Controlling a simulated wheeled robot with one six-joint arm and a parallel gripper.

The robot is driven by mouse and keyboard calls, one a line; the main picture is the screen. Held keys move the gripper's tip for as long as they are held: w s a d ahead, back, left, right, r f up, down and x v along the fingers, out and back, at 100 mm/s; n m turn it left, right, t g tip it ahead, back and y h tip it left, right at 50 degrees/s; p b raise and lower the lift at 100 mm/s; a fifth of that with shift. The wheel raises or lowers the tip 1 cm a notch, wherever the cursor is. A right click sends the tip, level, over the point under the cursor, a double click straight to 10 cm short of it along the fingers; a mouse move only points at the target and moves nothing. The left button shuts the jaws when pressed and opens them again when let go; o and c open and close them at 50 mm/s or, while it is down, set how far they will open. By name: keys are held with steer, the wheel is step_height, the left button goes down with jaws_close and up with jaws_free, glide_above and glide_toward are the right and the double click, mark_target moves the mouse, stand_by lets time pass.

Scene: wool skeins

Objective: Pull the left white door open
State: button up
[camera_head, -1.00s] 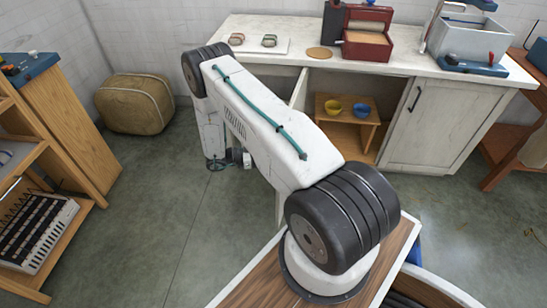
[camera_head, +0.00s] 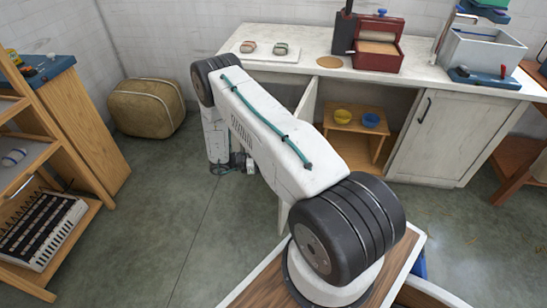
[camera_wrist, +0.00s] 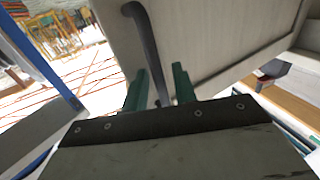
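The left white door (camera_head: 307,103) stands swung out from the counter in the head view, seen nearly edge-on and partly hidden behind my arm. In the wrist view the door's pale panel (camera_wrist: 215,40) fills the upper middle. Its dark curved handle (camera_wrist: 146,45) runs down between the two teal fingers of my gripper (camera_wrist: 161,82). The fingers stand close together, one on each side of the handle, and look shut on it. The exact contact is hard to see. In the head view my gripper is hidden behind my arm.
The right white door (camera_head: 440,130) is closed. A tan pouf (camera_head: 147,107) and a wooden shelf (camera_head: 85,120) are at left. Floor between is clear.

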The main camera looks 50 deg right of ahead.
steer(key=v, duration=0.7)
steer(key=shift+w+a, duration=0.2)
steer(key=shift+a, duration=0.05)
steer(key=shift+f, duration=0.1)
